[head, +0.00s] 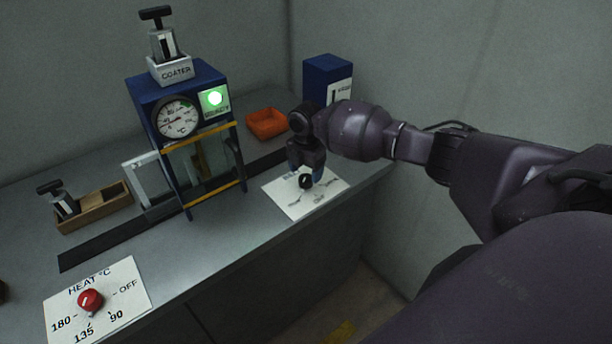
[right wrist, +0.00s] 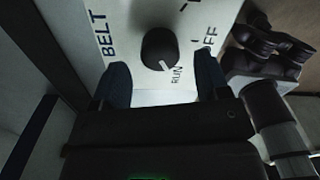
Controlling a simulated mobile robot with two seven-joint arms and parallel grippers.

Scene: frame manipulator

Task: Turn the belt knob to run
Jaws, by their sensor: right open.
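The belt knob (head: 306,181) is a small black round knob on a white card (head: 290,203) at the right of the bench. In the right wrist view the knob (right wrist: 160,47) has a white pointer line slanting to the lower right, near the small word RUN. The word BELT and part of OFF also show on the card. My right gripper (head: 307,172) hangs over the card, with its fingers open. In the right wrist view its fingertips (right wrist: 162,80) are apart, a little below the knob in the picture; contact is not clear. My left gripper is not in view.
The blue coater frame (head: 150,97) with a gauge and a green light stands left of the card. An orange tray (head: 266,123) and a blue box (head: 322,80) are behind. A red heat knob (head: 90,300) and a wooden tray (head: 99,207) are at left.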

